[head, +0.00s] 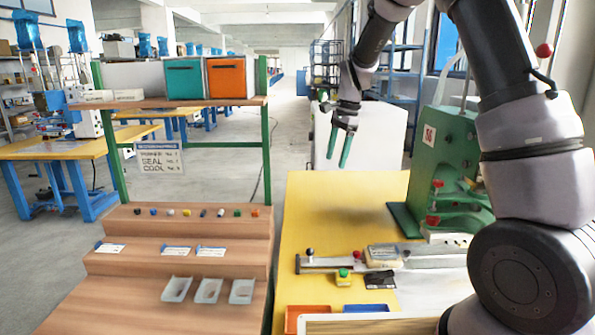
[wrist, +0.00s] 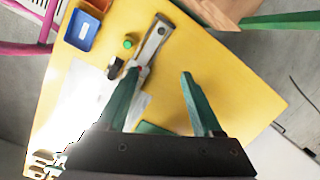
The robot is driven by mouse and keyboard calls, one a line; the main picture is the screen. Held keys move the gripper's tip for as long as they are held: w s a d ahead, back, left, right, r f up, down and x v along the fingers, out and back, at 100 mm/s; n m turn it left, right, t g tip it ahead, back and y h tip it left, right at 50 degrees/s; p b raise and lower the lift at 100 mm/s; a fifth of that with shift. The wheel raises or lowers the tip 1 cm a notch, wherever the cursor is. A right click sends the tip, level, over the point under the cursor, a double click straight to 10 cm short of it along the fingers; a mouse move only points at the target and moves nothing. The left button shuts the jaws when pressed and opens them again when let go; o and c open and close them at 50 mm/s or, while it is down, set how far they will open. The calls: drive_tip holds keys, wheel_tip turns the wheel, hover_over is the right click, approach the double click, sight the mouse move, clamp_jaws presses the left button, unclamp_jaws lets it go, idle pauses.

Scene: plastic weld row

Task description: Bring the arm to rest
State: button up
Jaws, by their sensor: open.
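My gripper (head: 342,146) hangs in the air above the yellow table (head: 325,215), its green fingers pointing down. It is open, with nothing between the fingers. In the wrist view the two green fingers of my gripper (wrist: 160,88) stand apart, with the yellow table (wrist: 240,95) below them. My arm comes in from the upper right in the head view and is bent, not touching anything that I can see.
A green press (head: 445,165) stands at the table's right. A wooden stepped rack (head: 180,240) stands left. The table's back left is clear.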

drive_tip(key=s+d+r+n+t+y, duration=0.1)
drive_tip(key=s+d+r+n+t, duration=0.1)
drive_tip(key=s+d+r, duration=0.35)
drive_tip(key=s+d+r+n+t, duration=0.1)
drive_tip(key=s+d+r+n, duration=0.15)
drive_tip(key=s+r, duration=0.55)
drive_tip(key=s+d+r+n+t, duration=0.2)
drive_tip(key=s, duration=0.5)
drive_tip(key=s+d+r+n+t+h, duration=0.1)
drive_tip(key=s+d+r+n+t, duration=0.1)
drive_tip(key=s, duration=0.5)
drive_tip(key=shift+s+d, duration=0.25)
drive_tip(key=shift+d, duration=0.4)
